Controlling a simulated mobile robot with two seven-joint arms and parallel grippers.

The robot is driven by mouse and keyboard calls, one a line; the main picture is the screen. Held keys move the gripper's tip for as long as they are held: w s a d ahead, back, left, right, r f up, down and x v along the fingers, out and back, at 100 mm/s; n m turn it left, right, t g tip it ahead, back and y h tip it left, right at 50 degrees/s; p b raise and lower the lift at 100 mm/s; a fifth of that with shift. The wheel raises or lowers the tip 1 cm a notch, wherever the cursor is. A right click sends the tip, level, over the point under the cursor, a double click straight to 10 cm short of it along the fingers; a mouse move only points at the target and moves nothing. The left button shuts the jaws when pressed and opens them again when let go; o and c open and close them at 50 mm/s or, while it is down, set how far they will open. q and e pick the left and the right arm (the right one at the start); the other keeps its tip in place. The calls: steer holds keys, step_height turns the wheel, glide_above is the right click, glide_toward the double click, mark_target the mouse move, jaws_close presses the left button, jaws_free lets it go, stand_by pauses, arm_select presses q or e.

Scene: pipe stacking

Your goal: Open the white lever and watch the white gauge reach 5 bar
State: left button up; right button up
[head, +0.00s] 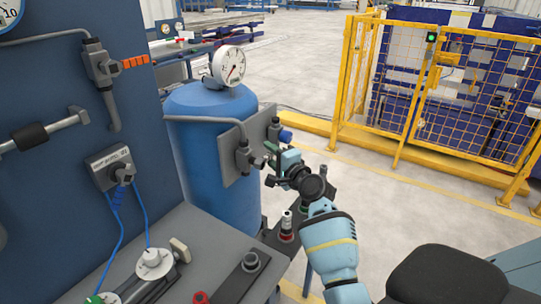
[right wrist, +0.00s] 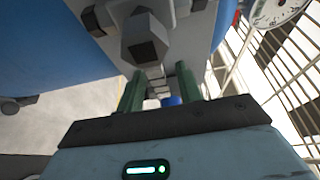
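The white gauge (head: 228,65) stands on top of a blue tank (head: 205,110); its face has a red needle, too small to read. It also shows cut off in the right wrist view (right wrist: 277,10). Grey valves (head: 243,157) sit on a panel (head: 228,178) at the tank's side, with a blue knob (head: 286,135) beyond. My right gripper (head: 268,162) is beside these valves. Its green fingers (right wrist: 161,92) stand apart below a grey fitting (right wrist: 146,38). Small whitish and blue parts show between or behind them; I cannot tell whether one is the white lever. My left gripper is out of view.
A blue cabinet (head: 70,80) with pipes stands left. A grey bench (head: 195,262) with a beige-handled fitting (head: 180,250) lies in front. A yellow mesh fence (head: 400,85) stands right. A dark stand with an upright fitting (head: 286,225) is below my gripper. Open floor lies right.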

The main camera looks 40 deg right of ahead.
jaws_close()
stand_by(0.5)
